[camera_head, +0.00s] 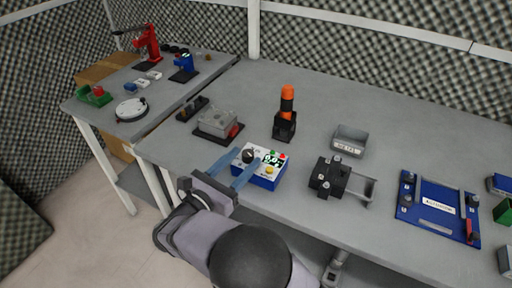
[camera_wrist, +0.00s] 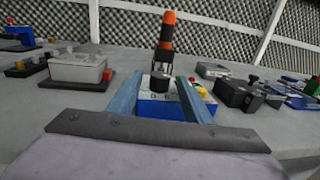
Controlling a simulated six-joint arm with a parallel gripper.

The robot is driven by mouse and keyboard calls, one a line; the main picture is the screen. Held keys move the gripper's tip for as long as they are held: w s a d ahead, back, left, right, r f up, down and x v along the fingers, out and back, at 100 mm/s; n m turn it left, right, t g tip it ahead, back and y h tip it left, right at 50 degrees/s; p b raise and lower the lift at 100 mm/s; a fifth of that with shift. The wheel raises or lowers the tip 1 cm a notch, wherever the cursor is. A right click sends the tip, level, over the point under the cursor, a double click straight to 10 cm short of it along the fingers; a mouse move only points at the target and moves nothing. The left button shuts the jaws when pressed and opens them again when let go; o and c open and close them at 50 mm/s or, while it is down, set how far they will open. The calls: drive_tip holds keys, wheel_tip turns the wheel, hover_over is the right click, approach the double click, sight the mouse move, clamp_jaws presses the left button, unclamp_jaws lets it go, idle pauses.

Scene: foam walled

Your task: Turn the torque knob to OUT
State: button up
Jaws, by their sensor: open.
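A blue box with a pale top panel (camera_head: 268,178) stands near the front edge of the grey table. On its left side is a black round knob (camera_head: 248,156). A display, several coloured buttons and a yellow button (camera_head: 269,170) are on the panel. My gripper (camera_head: 237,169) is open, its two blue fingers reaching over the box from the left in the head view. In the wrist view the knob (camera_wrist: 160,82) stands between the open fingers (camera_wrist: 162,92), apart from both. The panel lettering is too small to read surely.
An orange and black tool (camera_head: 286,112) stands upright behind the box. A grey box on a dark base (camera_head: 218,123) is to the left. A black fixture (camera_head: 330,176) and a grey bin (camera_head: 349,141) stand to the right. The table behind is mostly clear.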

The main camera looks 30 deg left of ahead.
sight(252, 151)
drive_tip(key=shift+w+d+p, duration=0.2)
drive_tip(key=shift+w+d, duration=0.05)
drive_tip(key=shift+w, duration=1.45)
drive_tip(key=shift+w+d+p, duration=0.2)
drive_tip(key=shift+w, duration=1.5)
drive_tip(key=c, duration=1.1)
